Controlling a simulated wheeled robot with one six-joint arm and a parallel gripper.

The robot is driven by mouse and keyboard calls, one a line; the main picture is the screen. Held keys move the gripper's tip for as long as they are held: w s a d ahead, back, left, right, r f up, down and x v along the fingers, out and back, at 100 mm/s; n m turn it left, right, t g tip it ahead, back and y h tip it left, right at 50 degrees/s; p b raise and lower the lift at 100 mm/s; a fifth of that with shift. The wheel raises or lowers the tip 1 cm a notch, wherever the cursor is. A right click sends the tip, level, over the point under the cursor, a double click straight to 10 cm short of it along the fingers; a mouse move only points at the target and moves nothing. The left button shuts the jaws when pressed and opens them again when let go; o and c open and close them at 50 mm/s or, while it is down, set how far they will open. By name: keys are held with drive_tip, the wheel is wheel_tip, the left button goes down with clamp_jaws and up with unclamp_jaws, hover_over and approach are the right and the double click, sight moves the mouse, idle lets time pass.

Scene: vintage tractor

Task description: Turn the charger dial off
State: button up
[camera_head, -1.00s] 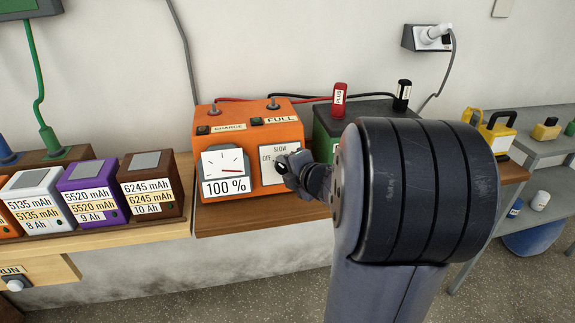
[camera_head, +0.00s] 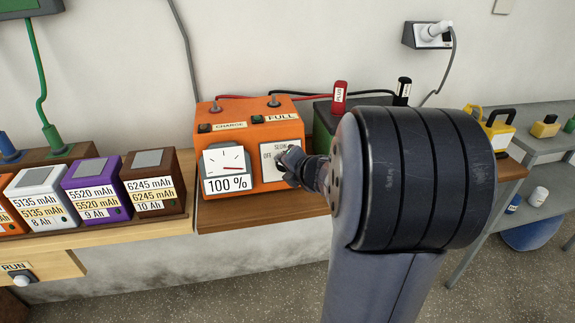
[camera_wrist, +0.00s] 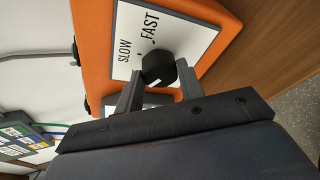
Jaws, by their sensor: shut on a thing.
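The orange charger (camera_head: 252,130) stands on the wooden bench against the wall. Its white dial plate (camera_head: 268,172) reads SLOW and OFF in the head view, and SLOW and FAST in the wrist view. The round black dial (camera_wrist: 158,68) sits on this plate with a pale mark on its edge. I cannot tell for sure which label the mark faces. My gripper (camera_head: 289,163) is at the dial, with one finger on each side of it, shut on it. The wrist view shows both fingers (camera_wrist: 160,85). In the head view my gripper mostly hides the dial.
The charger's gauge (camera_head: 226,168) reads 100 %. Several batteries stand to the left, a purple one (camera_head: 97,190) among them. A green battery (camera_head: 322,130) with red and black clamps is behind my arm. A grey shelf (camera_head: 545,150) stands at the right.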

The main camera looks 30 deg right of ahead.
drive_tip(key=o, duration=1)
drive_tip(key=p+v, duration=0.3)
drive_tip(key=v, duration=0.7)
drive_tip(key=shift+s+r, duration=0.15)
drive_tip(key=shift+s, duration=0.2)
